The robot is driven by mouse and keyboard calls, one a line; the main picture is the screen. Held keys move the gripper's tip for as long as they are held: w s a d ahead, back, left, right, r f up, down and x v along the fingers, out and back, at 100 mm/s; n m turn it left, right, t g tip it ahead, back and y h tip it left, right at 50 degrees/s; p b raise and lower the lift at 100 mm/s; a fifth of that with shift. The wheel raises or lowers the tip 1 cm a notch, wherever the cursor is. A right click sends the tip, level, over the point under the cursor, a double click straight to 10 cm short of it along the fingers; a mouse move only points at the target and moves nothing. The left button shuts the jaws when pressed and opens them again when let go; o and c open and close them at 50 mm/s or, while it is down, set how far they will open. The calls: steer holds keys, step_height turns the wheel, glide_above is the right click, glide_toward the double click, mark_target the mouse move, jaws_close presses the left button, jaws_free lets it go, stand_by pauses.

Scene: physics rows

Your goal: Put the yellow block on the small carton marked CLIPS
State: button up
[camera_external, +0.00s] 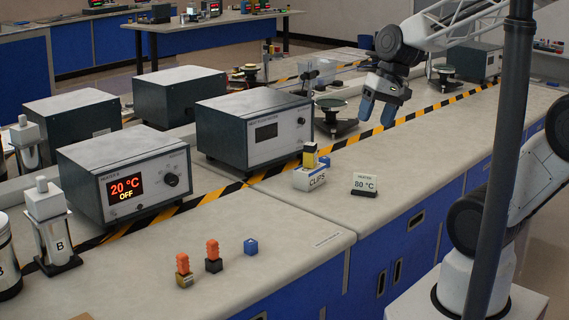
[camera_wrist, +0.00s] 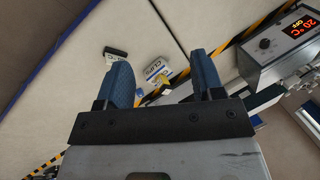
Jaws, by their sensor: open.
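The small white carton marked CLIPS (camera_external: 310,179) stands on the bench near the striped tape, and it also shows in the wrist view (camera_wrist: 153,69). A yellow block (camera_external: 310,160) shows at the carton's top, with a dark band near its upper end and a small blue piece (camera_external: 324,162) beside it. The yellow also shows against the carton in the wrist view (camera_wrist: 163,80). I cannot tell exactly how the block and blue piece rest. My gripper (camera_external: 379,110) is open and empty, above the bench to the right of the carton, fingers pointing down.
A small HEATER 80 °C sign (camera_external: 364,185) stands right of the carton. A grey instrument box (camera_external: 254,128) is behind it, and a heater reading 20 °C OFF (camera_external: 125,172) is to the left.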

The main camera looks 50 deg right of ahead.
steer(key=s+r+n+h, duration=0.1)
steer(key=d+r+n+h, duration=0.1)
steer(key=s+d+r+n+h, duration=0.1)
steer(key=n, duration=0.1)
steer(key=shift+s+d+r+t, duration=0.2)
steer(key=shift+s+r+t, duration=0.1)
steer(key=shift+s+r, duration=0.05)
stand_by(1.2)
